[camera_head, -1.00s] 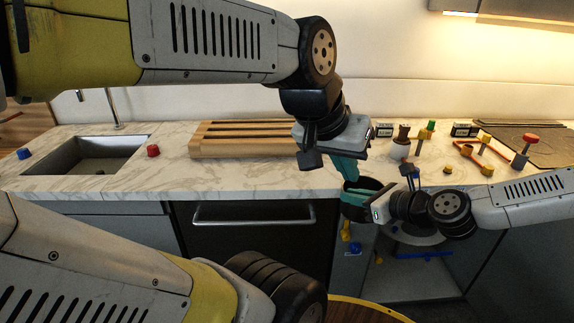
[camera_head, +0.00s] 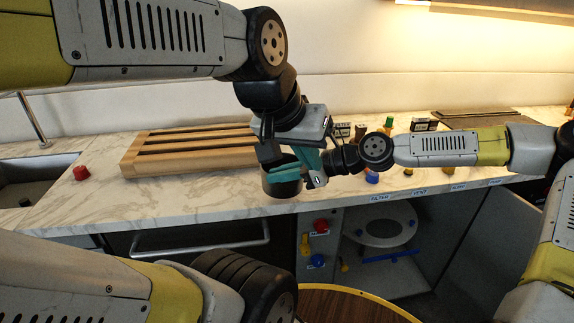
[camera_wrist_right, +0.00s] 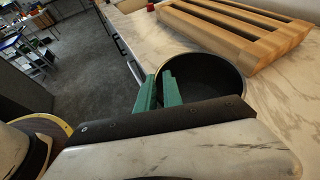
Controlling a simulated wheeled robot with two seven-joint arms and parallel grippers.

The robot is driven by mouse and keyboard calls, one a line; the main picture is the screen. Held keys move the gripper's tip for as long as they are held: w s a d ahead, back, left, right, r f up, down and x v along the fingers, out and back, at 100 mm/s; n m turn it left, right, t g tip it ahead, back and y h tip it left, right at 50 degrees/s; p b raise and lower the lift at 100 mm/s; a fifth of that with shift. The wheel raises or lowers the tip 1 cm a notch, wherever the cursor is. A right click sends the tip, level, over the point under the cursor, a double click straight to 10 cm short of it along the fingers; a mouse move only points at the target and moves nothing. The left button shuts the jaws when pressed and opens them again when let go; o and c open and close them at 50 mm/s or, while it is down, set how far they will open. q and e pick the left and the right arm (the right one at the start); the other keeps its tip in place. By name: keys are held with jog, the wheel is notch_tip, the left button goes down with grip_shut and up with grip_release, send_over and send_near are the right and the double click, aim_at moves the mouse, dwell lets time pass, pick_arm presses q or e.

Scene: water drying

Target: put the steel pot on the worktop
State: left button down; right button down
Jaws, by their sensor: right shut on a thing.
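The steel pot (camera_head: 284,189) is dark and round, upright over the front part of the worktop (camera_head: 190,195), near its front edge. I cannot tell if its base touches the worktop. My right gripper (camera_head: 288,172) reaches in from the right and is shut on the pot's rim. In the right wrist view its green fingers (camera_wrist_right: 158,90) are at the near rim of the pot (camera_wrist_right: 215,72). My left gripper (camera_head: 309,160) hangs just above and beside the right gripper's fingers; its finger gap is hidden.
A slatted wooden rack (camera_head: 190,152) lies behind and left of the pot. A red knob (camera_head: 81,173) and a sink (camera_head: 30,180) are further left. Small bottles and boxes stand at the back right. Marble left of the pot is clear. An open cabinet (camera_head: 385,245) is below.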

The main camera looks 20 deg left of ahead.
jog(key=w+a, duration=0.2)
jog(key=w, duration=0.1)
jog(key=w+a, duration=0.1)
jog(key=w, duration=0.1)
jog(key=shift+a+f, duration=0.25)
jog(key=shift+a, duration=0.15)
jog(key=shift+w+f, duration=0.15)
jog(key=shift+f, duration=1.65)
jog(key=c, duration=1.5)
grip_release()
jog(key=shift+f, duration=0.1)
jog(key=shift+o, duration=0.2)
